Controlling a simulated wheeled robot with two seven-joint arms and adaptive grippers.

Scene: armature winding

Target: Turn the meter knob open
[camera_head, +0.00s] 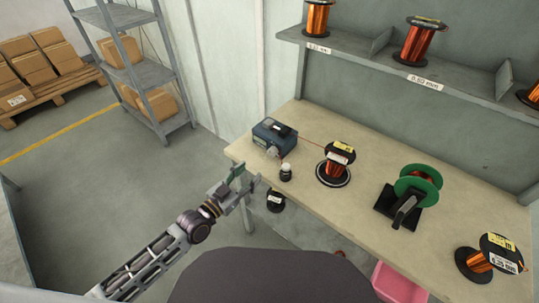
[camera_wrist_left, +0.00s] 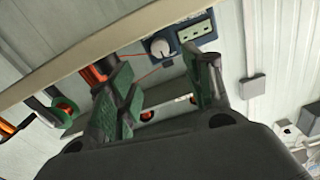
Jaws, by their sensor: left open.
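The meter (camera_head: 275,137) is a dark blue box at the left end of the workbench, with its knob (camera_head: 272,151) on the front face. In the left wrist view the meter (camera_wrist_left: 205,27) shows at the top with a pale round knob (camera_wrist_left: 158,46) and a light panel beside it. My left gripper (camera_head: 240,182) is open and empty at the bench's left front edge, short of the meter and apart from it. In the left wrist view its green-padded fingers (camera_wrist_left: 165,85) stand wide apart, below the knob in the picture. My right gripper is not in view.
On the workbench (camera_head: 310,207) stand a small dark-and-white item (camera_head: 286,173), a copper wire spool (camera_head: 336,165), a green-flanged winder (camera_head: 413,190) and another spool (camera_head: 480,262). A thin wire runs from the meter toward the copper spool. A pink bin (camera_head: 398,284) is below.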

